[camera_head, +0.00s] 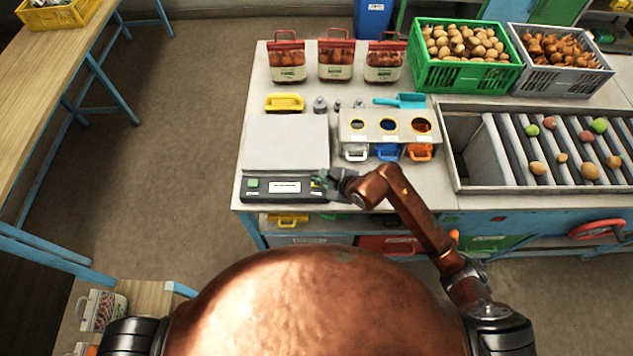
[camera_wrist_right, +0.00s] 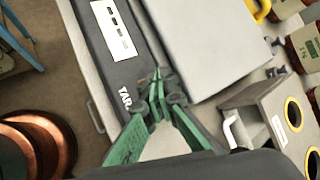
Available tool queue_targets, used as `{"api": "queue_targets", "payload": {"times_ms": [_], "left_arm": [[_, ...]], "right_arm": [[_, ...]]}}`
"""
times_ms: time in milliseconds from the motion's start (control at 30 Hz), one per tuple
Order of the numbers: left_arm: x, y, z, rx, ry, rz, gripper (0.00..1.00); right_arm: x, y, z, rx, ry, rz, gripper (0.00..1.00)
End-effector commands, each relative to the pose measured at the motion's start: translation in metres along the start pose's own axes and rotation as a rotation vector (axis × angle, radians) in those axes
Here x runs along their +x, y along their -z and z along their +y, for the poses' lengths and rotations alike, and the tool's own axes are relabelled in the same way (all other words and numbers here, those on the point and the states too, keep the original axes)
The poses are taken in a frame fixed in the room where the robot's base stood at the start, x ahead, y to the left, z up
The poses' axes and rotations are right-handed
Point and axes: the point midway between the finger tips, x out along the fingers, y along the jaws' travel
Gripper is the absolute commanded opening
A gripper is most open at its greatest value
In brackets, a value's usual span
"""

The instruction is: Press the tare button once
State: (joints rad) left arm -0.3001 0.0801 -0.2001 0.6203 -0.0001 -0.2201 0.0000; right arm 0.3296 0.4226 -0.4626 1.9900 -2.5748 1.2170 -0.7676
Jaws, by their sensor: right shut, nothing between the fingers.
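The scale (camera_head: 287,140) stands on the workbench, with a flat grey plate and a dark front panel (camera_head: 247,195). The panel has a green button (camera_head: 252,183) at its left and a white display (camera_head: 285,187) in the middle. My right gripper (camera_head: 320,180) is over the panel's right end, its fingers shut and empty. In the right wrist view its green fingertips (camera_wrist_right: 157,82) are together beside the partly covered label "TAR" (camera_wrist_right: 125,97). The fingers hide the tare button; I cannot tell whether they touch it. My left gripper is out of view.
Right of the scale is a holder with three round holes (camera_head: 360,128) and coloured-handled bins below. A roller tray (camera_head: 470,185) is farther right.

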Motion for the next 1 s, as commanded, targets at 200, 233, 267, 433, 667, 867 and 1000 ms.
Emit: {"api": "queue_targets", "payload": {"times_ms": [200, 233, 267, 433, 667, 867, 1000], "left_arm": [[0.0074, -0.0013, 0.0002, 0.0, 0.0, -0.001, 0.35], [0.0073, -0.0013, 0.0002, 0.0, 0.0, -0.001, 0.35], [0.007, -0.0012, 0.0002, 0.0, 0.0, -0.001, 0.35], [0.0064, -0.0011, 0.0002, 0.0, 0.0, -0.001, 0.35], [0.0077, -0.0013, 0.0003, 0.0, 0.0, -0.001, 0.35], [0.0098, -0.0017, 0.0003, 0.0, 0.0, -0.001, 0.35], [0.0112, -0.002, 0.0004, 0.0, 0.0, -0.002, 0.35]], "right_arm": [[0.0053, 0.0045, 0.0039, 0.0, 0.0, 0.001, 0.0], [0.0052, 0.0043, 0.0038, 0.0, 0.0, 0.001, 0.0], [0.005, 0.0041, 0.0037, 0.0, 0.0, 0.001, 0.0], [0.0046, 0.0035, 0.0034, 0.0, 0.0, 0.0, 0.0], [0.0056, 0.0042, 0.0041, 0.0, 0.0, 0.0, 0.0], [0.0073, 0.0054, 0.0054, 0.0, 0.0, 0.0, 0.0], [0.0085, 0.0062, 0.0062, 0.0, 0.0, 0.0, 0.0]]}}
